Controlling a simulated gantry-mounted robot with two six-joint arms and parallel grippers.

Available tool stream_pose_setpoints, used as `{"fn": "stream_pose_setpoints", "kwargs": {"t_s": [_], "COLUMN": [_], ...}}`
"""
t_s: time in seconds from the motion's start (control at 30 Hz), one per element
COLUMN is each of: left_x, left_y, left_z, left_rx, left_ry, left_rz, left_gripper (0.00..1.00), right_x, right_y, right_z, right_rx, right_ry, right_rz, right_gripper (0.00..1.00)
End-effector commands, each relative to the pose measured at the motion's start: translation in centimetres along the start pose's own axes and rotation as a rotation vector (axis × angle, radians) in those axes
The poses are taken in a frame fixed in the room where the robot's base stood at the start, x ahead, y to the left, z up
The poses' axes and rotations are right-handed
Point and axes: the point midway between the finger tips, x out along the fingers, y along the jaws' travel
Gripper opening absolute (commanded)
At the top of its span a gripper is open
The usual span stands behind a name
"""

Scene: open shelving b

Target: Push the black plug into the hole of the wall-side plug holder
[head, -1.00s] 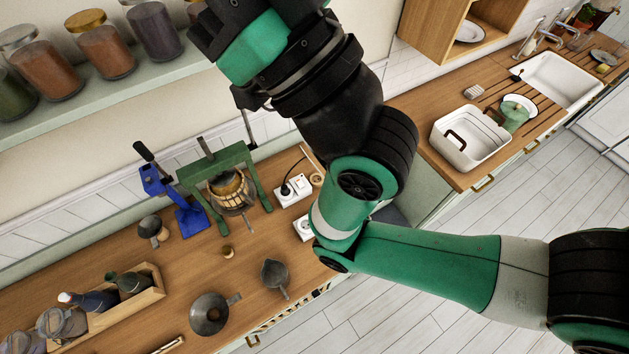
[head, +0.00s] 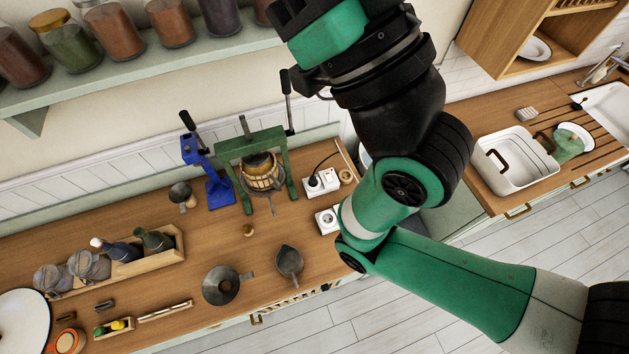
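The wall-side plug holder (head: 328,177) is a white block on the wooden counter, close to the wall. The black plug (head: 312,181) stands at its left part, with a dark cable rising from it. How deep it sits in the hole is too small to tell. A second white plug holder (head: 327,220) with a round socket lies nearer the counter's front edge, partly beside my arm. My green and black arm comes in from the lower right and bends up past the holders to the top. No gripper fingers show; both grippers are out of view.
A green press (head: 249,146) and a blue stand (head: 218,192) are left of the holders. A pitcher (head: 289,262), a funnel (head: 220,286) and a wooden bottle crate (head: 150,262) stand on the counter. A shelf of jars (head: 140,62) is above. A white basin (head: 512,170) is at right.

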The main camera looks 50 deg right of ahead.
Motion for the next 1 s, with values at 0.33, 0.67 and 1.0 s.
{"fn": "stream_pose_setpoints", "kwargs": {"t_s": [0.33,0.67,1.0], "left_x": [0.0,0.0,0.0], "left_y": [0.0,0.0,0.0], "left_z": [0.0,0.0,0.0], "left_rx": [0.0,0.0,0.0], "left_ry": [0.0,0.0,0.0], "left_rz": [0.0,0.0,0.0], "left_gripper": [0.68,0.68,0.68], "right_x": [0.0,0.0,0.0], "right_y": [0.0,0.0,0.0], "right_z": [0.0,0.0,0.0], "right_rx": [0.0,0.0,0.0], "right_ry": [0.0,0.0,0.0], "right_rz": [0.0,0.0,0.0], "right_gripper": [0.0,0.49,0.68]}}
